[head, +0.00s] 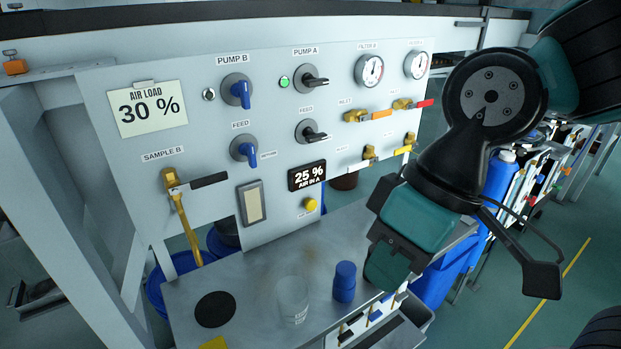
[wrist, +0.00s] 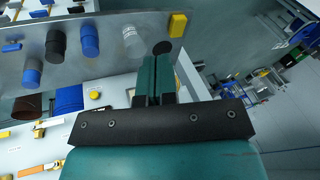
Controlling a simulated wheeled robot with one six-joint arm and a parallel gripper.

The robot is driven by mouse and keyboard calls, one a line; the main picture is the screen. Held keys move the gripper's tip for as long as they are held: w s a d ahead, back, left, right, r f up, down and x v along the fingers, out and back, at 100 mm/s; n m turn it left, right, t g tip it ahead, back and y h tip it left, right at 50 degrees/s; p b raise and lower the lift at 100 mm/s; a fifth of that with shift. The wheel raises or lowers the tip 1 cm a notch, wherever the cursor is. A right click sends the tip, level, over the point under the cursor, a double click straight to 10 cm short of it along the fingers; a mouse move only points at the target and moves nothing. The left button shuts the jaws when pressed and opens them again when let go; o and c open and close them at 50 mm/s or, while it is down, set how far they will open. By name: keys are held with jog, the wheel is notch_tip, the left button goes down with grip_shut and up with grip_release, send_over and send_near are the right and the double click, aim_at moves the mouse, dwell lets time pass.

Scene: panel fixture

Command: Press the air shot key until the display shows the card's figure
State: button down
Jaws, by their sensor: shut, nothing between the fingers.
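The card (head: 150,108) at the panel's upper left reads "AIR LOAD 30 %". The display (head: 307,176) at the lower middle reads "25 % AIR IN A". The yellow round key (head: 311,204) sits just below the display; its small label is too blurred to read. It also shows in the wrist view (wrist: 94,95), left of the fingers. My gripper (head: 386,272) is shut and empty. In the head view it is right of and below the key, apart from it, near the bench's right side. Its closed teal fingers show in the wrist view (wrist: 156,62).
A black disc (head: 215,309) lies on the bench. Pump and feed knobs (head: 237,92), gauges and valve handles stick out from the panel.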

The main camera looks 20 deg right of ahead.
aim_at(310, 204)
jog(key=w+d+f+m+t, duration=0.2)
jog(key=w+f+m, duration=0.2)
jog(key=w+f, duration=0.2)
jog(key=w+d+f+m+t+y, duration=0.1)
jog(key=w+f+m, duration=0.4)
jog(key=w, duration=0.5)
jog(key=w+d+f+m+t+y, duration=0.1)
jog(key=w+f+m+t, duration=0.3)
jog(key=w+f, duration=0.4)
jog(key=shift+w+d+f+m+p, duration=0.2)
jog(key=shift+d+f+m, duration=0.1)
jog(key=shift+d, duration=0.1)
jog(key=shift+w+d+f+m+p, duration=0.15)
jog(key=shift+d+f+m+p, duration=0.1)
jog(key=shift+d, duration=0.15)
jog(key=shift+w+d+f, duration=0.1)
jog(key=shift+d+f, duration=0.15)
jog(key=shift+f, duration=0.15)
jog(key=shift+w, duration=0.1)
jog(key=shift+w+a+p, duration=0.3)
jog(key=shift+w+a, duration=0.15)
jog(key=shift+w, duration=0.9)
jog(key=shift+w+a+p, duration=0.25)
jog(key=shift+w+a, duration=0.2)
jog(key=shift+w, duration=0.95)
jog(key=shift+w+a+p, duration=0.3)
jog(key=shift+w+a, duration=0.15)
jog(key=shift+w, duration=0.9)
jog(key=shift+w, duration=0.15)
